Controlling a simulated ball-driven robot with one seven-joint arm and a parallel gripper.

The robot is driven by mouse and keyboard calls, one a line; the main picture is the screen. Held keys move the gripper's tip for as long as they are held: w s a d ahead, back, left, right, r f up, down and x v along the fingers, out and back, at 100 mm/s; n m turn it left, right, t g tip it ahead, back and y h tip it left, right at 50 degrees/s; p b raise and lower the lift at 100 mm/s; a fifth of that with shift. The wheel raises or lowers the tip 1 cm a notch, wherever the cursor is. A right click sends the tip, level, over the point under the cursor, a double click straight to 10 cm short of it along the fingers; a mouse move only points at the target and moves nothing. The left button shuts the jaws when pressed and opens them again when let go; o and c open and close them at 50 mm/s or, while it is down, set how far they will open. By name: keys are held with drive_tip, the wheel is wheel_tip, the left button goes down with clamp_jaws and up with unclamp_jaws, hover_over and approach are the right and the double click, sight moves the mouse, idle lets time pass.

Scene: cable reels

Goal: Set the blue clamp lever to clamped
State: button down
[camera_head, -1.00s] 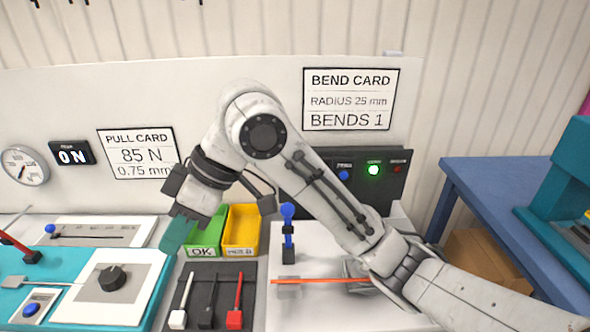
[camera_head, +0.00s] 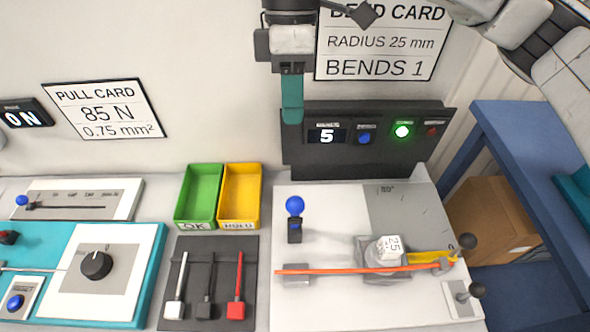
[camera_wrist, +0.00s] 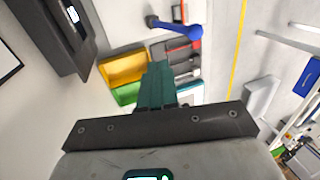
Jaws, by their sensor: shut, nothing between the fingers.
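The blue clamp lever (camera_head: 295,207) stands upright on a small dark base at the left of the white bending plate (camera_head: 325,216). In the wrist view the blue lever (camera_wrist: 182,28) shows beyond and to the right of the fingertips. My gripper (camera_head: 292,117) points down, with its teal fingers together and empty. It hangs above and behind the lever, apart from it, in front of the dark control panel (camera_head: 300,160). In the wrist view the fingers (camera_wrist: 158,68) are pressed together with nothing between them.
A red-orange wire (camera_head: 335,271) runs across the plate past a central former (camera_head: 388,249). A yellow arm with a dark knob (camera_head: 467,241) sits to the right. Green (camera_head: 197,193) and yellow (camera_head: 240,194) bins stand left of the lever. The panel shows 5 and a lit green lamp.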

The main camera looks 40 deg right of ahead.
drive_tip(key=s+a+f, duration=0.2)
drive_tip(key=f, duration=0.3)
drive_tip(key=s+a+f+p, duration=0.1)
drive_tip(key=s+a+f, duration=0.1)
drive_tip(key=f, duration=0.3)
drive_tip(key=shift+s+f, duration=0.35)
drive_tip(key=shift+s, duration=0.3)
drive_tip(key=shift+a+p, duration=0.1)
drive_tip(key=shift+p, duration=0.2)
